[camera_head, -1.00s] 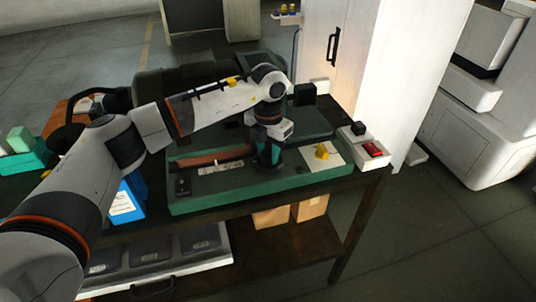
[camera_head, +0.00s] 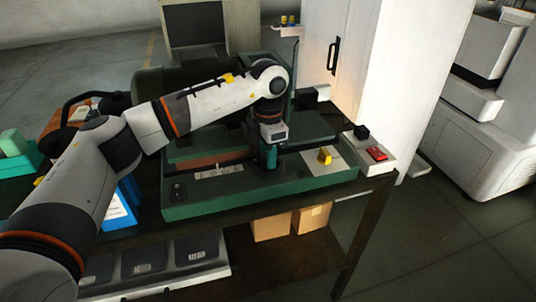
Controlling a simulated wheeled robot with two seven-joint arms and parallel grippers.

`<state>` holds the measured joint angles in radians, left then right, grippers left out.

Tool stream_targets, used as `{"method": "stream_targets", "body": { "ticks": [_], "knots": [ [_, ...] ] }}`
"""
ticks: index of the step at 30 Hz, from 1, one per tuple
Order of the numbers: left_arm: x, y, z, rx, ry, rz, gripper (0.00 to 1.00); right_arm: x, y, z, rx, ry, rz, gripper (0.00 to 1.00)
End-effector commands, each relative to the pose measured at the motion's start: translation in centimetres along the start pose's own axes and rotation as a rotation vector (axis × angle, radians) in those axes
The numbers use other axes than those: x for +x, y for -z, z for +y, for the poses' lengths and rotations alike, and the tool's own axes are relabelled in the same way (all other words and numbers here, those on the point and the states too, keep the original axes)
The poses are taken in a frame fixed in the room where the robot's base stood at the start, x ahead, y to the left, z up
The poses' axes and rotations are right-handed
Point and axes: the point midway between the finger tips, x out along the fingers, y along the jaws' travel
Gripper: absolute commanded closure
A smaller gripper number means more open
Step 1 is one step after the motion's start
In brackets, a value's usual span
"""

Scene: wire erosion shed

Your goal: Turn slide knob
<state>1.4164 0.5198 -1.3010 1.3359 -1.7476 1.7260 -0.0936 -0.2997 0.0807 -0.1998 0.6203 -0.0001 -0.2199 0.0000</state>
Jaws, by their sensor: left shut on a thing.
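A green machine bed (camera_head: 215,205) lies on the dark workbench, with a long brownish strip (camera_head: 205,160) and a pale scale plate (camera_head: 219,171) along its top. My left gripper (camera_head: 269,163) points down onto the bed, just right of the scale plate. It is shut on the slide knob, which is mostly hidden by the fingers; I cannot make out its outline. A yellow knob (camera_head: 324,155) sits on a pale plate to the right, apart from the gripper. My right gripper is not in view.
A white box with a red button (camera_head: 376,153) and a small black block (camera_head: 361,132) stand at the bench's right end. A blue binder (camera_head: 122,207) stands at left, near my left arm. A white cabinet (camera_head: 385,80) rises behind. Cardboard boxes (camera_head: 272,224) sit on the lower shelf.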

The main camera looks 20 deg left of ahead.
Motion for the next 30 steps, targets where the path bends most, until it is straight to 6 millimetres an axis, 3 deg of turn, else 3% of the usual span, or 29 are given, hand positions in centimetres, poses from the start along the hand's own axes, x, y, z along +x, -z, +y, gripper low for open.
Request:
{"method": "stream_targets", "body": {
  "ticks": [9,10,14,23,30],
  "knots": [
    [-0.2,0.1,-0.1,0.000,0.002,0.006,0.89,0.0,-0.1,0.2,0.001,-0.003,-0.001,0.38],
    [-0.2,0.1,-0.1,0.000,0.002,0.006,0.65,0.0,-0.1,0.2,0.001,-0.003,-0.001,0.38],
    [-0.2,0.1,-0.1,0.000,0.002,0.005,0.45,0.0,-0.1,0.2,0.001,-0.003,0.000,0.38],
    [-0.2,0.1,0.0,0.000,0.001,0.003,0.45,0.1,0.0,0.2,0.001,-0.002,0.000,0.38],
    [-3.2,0.1,-0.1,-0.001,0.004,0.006,0.45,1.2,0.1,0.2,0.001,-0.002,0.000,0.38]
  ]
}}
